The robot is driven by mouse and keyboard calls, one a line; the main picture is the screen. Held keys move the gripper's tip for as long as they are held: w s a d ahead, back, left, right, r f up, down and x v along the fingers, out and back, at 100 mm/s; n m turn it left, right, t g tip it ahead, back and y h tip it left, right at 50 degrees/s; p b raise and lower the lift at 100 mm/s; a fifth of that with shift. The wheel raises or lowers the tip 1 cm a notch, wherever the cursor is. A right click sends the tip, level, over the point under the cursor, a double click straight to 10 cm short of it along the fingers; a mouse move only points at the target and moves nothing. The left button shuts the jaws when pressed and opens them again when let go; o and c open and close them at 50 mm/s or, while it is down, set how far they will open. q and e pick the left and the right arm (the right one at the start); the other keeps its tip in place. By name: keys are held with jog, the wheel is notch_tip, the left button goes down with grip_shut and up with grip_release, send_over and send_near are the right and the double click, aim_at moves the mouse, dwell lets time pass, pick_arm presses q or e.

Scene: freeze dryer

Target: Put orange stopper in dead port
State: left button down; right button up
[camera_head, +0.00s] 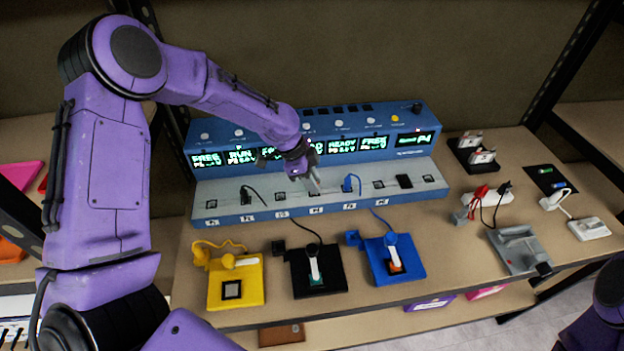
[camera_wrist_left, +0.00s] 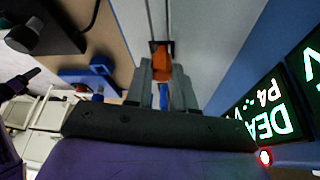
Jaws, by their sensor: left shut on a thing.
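My left gripper (camera_head: 314,183) reaches down over the middle of the port shelf on the blue machine (camera_head: 323,209). In the left wrist view it is shut on the orange stopper (camera_wrist_left: 161,60), which shows between and just beyond the fingertips (camera_wrist_left: 161,80). A dark square port (camera_wrist_left: 153,46) shows right at the stopper; whether the stopper is inside it or just above it I cannot tell. The display beside it (camera_wrist_left: 266,110) reads DEAD P4. In the head view the gripper hides the stopper and this port. My right gripper is out of view.
A blue plug (camera_head: 350,184) stands right of the gripper, and a black plug (camera_head: 247,195) stands left. Yellow (camera_head: 217,299), black (camera_head: 302,286) and blue (camera_head: 411,269) stations sit in front, with cables. Grey apparatus (camera_head: 519,247) is at the right.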

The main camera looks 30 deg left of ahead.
pick_arm(q)
jog(key=shift+f+b, duration=0.35)
jog(key=shift+f, duration=0.2)
jog(key=c, duration=0.9)
grip_release()
jog(key=v, duration=1)
jog(key=shift+a+r+b, duration=0.15)
jog(key=shift+r+b, duration=0.1)
jog(key=shift+b, duration=0.1)
